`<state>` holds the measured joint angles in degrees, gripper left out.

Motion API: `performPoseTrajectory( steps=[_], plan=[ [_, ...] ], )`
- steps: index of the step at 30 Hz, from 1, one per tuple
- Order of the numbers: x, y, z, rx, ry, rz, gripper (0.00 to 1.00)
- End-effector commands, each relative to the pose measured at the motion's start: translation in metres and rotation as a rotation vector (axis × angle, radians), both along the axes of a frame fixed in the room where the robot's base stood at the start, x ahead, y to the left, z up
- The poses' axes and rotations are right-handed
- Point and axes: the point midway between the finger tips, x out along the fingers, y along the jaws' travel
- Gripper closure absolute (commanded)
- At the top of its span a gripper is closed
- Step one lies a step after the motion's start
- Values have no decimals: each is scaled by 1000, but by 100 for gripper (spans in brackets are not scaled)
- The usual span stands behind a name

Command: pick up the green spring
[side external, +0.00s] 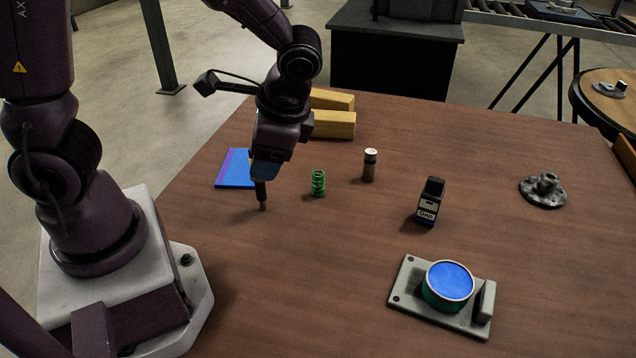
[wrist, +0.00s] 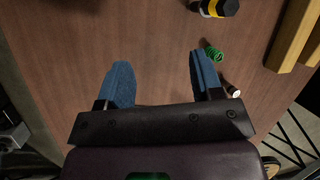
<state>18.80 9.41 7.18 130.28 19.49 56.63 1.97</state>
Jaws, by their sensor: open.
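The green spring (side external: 318,182) stands upright on the brown table in the side view, to the right of my gripper (side external: 264,180). It also shows in the wrist view (wrist: 214,53), close beside the tip of the right finger. My gripper (wrist: 161,72) is open, with its two blue fingers wide apart and only bare table between them. The spring is outside the gap and does not look held. In the side view a dark rod with a brownish tip shows just below the fingers; I cannot tell what it is.
A white-capped vial (side external: 369,165) stands right of the spring. Yellow blocks (side external: 333,124) lie behind, a blue pad (side external: 234,169) left. A black box (side external: 429,201), a flange (side external: 543,190) and a plate fixture (side external: 407,290) lie right. A black-yellow item (wrist: 215,8) tops the wrist view.

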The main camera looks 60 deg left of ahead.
Motion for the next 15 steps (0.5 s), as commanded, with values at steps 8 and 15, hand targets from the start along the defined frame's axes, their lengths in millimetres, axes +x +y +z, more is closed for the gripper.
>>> performPoseTrajectory(
  steps=[8,15],
  plan=[
    [30,27,-69,376,336,-346,40],
    [70,51,-113,750,587,-694,40]
  ],
)
